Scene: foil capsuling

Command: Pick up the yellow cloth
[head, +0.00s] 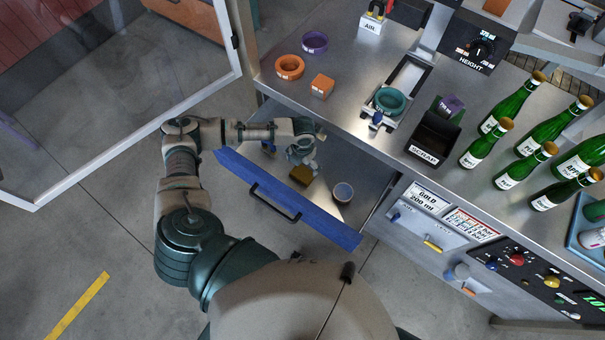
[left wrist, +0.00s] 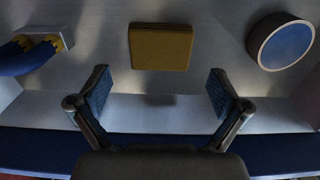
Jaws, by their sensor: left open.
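The yellow cloth (head: 301,175) is a small folded square lying in the open blue-fronted drawer (head: 236,188). In the left wrist view the cloth (left wrist: 160,47) lies flat on the drawer floor, ahead of the fingers and centred between them. My left gripper (head: 303,157) is inside the drawer area, beside the cloth in the head view. In the left wrist view the gripper (left wrist: 160,92) is open with nothing between its fingers. I cannot tell its exact height over the floor. My right gripper is in neither view.
A round container with a blue inside (head: 343,193) stands right of the cloth. A blue and yellow item (left wrist: 40,50) lies at the left. The drawer front has a black handle (head: 275,203). The counter above holds rings, an orange block (head: 322,86) and green bottles (head: 511,105).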

